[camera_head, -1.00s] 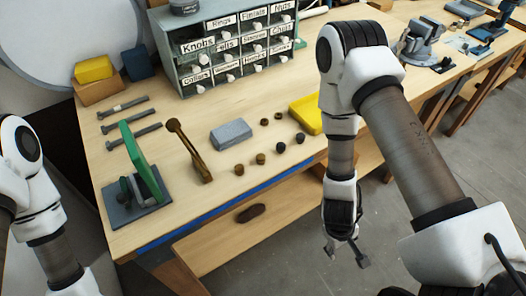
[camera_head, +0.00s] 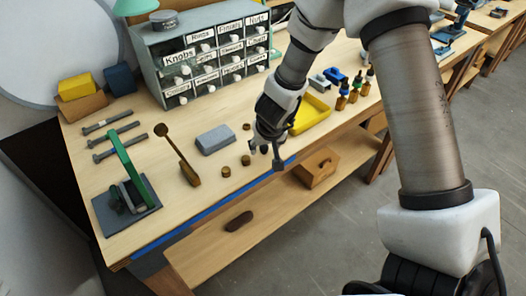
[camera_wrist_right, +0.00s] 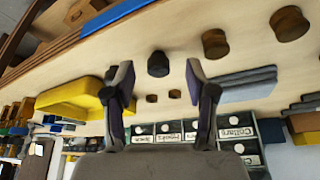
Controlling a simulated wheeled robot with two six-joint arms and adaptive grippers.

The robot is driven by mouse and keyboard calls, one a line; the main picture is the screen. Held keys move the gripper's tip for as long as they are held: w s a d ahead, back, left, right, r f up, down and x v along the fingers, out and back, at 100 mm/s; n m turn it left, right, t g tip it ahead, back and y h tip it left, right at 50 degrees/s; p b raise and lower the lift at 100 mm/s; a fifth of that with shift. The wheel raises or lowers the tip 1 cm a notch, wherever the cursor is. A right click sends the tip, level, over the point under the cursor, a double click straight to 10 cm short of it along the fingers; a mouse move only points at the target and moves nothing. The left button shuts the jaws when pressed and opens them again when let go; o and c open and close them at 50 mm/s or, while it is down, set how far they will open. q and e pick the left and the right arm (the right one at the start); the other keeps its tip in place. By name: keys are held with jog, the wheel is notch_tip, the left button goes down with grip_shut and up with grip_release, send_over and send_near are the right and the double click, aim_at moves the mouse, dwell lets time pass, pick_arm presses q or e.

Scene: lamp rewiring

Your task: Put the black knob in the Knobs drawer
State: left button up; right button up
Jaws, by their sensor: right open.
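The black knob (camera_wrist_right: 158,64) stands on the bench in the right wrist view, between and beyond the two fingertips, apart from both. My right gripper (camera_wrist_right: 160,80) is open and empty. In the head view this gripper (camera_head: 267,157) hangs over the bench's front edge, and I cannot make out the black knob behind it. My left gripper is out of view.
Brown knobs (camera_head: 226,171) and a grey block (camera_head: 215,138) lie left of my gripper. A yellow tray (camera_head: 313,115) is just right of it. A wooden box (camera_head: 316,168) sits on the lower shelf.

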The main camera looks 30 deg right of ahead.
jog(key=shift+x, duration=0.95)
jog(key=shift+d+f, duration=0.1)
jog(key=shift+d, duration=0.05)
jog(key=c, duration=1)
